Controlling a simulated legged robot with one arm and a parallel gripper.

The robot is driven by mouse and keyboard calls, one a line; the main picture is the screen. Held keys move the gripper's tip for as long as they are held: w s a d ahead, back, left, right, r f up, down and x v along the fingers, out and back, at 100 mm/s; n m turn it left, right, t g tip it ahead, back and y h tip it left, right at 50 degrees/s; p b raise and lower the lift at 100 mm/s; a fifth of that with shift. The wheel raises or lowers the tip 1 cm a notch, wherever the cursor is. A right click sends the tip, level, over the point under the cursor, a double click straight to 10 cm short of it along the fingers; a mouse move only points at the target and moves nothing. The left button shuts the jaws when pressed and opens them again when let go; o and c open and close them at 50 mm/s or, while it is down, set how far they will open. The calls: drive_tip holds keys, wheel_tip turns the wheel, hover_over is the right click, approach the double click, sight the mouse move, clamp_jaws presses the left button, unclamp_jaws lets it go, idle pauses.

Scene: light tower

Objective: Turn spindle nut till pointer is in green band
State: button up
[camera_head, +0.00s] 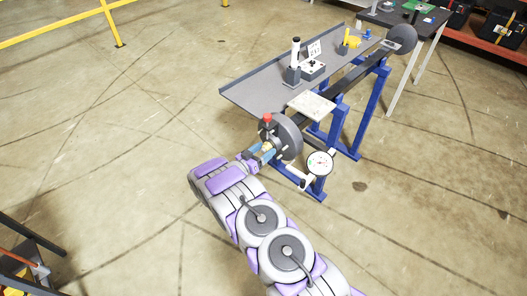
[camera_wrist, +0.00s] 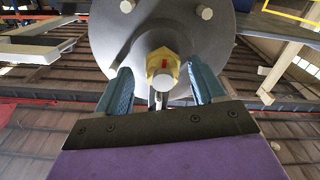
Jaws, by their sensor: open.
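The yellow-brass spindle nut (camera_wrist: 162,66) with a red mark sits at the centre of a grey round flange (camera_wrist: 115,28) in the wrist view. My gripper (camera_wrist: 163,84) is open, one blue finger on each side of the nut, with gaps between. In the head view my gripper (camera_head: 263,155) is in front of the grey disc (camera_head: 291,137) at the stand's near end, and the nut is mostly hidden there. A round white dial (camera_head: 320,163) stands right of the disc; its pointer and green band are too small to read.
A red knob (camera_head: 267,118) rises beside the disc, close to my gripper. Open concrete floor (camera_head: 110,130) lies to the left.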

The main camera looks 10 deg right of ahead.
drive_tip(key=shift+w+a, duration=0.1)
drive_tip(key=shift+a, duration=0.65)
drive_tip(key=shift+d, duration=0.7)
drive_tip(key=c, duration=0.7)
drive_tip(key=shift+a, duration=0.25)
drive_tip(key=c, duration=0.4)
drive_tip(key=shift+o, duration=0.2)
